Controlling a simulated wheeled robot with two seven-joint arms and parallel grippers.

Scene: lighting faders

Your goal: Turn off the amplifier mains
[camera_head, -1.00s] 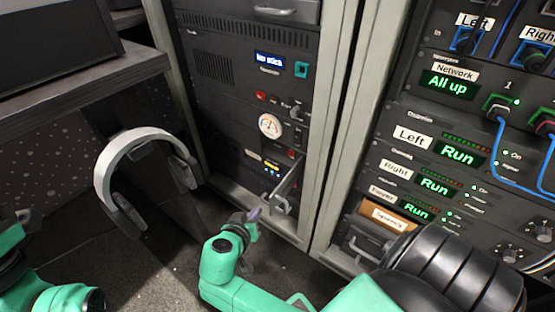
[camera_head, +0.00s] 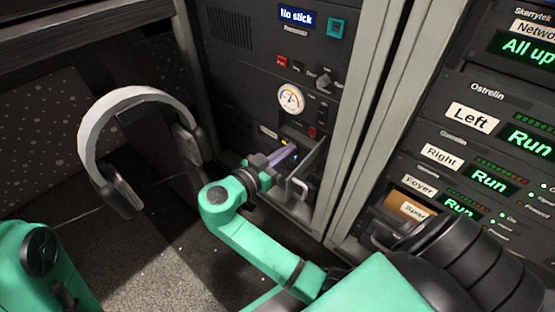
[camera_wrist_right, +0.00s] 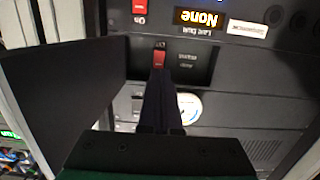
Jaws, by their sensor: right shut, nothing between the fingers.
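A rack unit with a pulled-out flap (camera_head: 312,165) stands low in the left rack. The flap shows as a dark panel in the right wrist view (camera_wrist_right: 65,95). That view looks upside down and shows a red rocker switch (camera_wrist_right: 159,60) in a dark recess beside the flap. My right gripper (camera_head: 288,156) is shut and empty, pointing into the recess. In the right wrist view its fingertips (camera_wrist_right: 158,78) are right at the red switch; whether they touch it I cannot tell. I cannot read the switch's position. My left arm is at the lower left, its fingers out of view.
A round white meter (camera_head: 291,98) and a "No stick" display (camera_head: 297,16) sit above the recess. Headphones (camera_head: 140,100) hang to the left. The right rack has Left, Right and Foyer units showing Run (camera_head: 488,178). Bare floor lies below the headphones.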

